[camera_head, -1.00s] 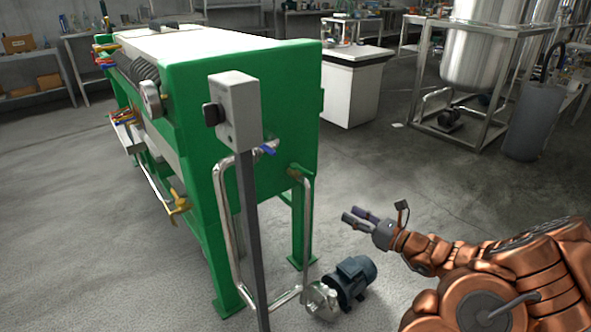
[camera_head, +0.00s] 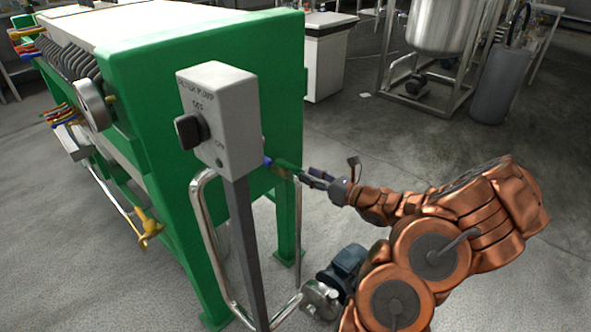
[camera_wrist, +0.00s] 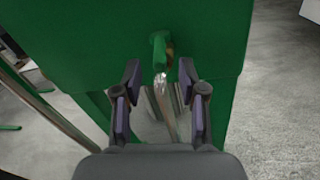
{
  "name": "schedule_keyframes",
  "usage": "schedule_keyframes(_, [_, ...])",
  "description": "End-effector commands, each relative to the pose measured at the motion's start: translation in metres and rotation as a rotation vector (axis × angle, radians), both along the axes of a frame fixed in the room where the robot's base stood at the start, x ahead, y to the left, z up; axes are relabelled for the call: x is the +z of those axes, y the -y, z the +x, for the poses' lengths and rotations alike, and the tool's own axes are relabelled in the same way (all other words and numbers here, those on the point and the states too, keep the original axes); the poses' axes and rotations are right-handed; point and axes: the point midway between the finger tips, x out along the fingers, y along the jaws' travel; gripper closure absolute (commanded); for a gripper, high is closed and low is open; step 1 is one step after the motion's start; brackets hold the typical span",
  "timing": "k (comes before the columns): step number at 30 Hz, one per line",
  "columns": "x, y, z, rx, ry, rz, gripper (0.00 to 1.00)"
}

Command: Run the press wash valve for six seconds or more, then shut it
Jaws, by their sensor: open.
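A green press (camera_head: 200,75) fills the left of the head view. On its end face is a green valve handle (camera_head: 287,167) above a steel pipe, with a blue handle (camera_head: 267,161) just left of it, mostly hidden by the switch box. I cannot tell from a label which is the wash valve. My gripper (camera_head: 312,178) is open and empty, right beside the green handle. In the wrist view the green handle (camera_wrist: 159,52) sits centred just beyond and between the spread fingertips (camera_wrist: 160,72). Contact is not evident.
A grey switch box (camera_head: 222,120) with a black knob stands on a post before the press. A blue pump motor (camera_head: 348,262) sits on the floor below my arm. A yellow valve handle (camera_head: 150,228) is low on the press's side.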

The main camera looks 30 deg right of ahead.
Motion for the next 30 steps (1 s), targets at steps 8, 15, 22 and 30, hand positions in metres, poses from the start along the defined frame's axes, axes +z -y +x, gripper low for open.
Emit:
schedule_keyframes(8, [-0.001,-0.011,0.031,0.000,0.001,-0.002,0.59])
schedule_keyframes(15, [0.000,-0.015,0.045,-0.002,0.001,0.000,0.59])
schedule_keyframes(22, [0.000,-0.016,0.047,-0.003,0.001,0.000,0.59])
schedule_keyframes(30, [0.000,-0.016,0.047,-0.003,0.001,0.000,0.73])
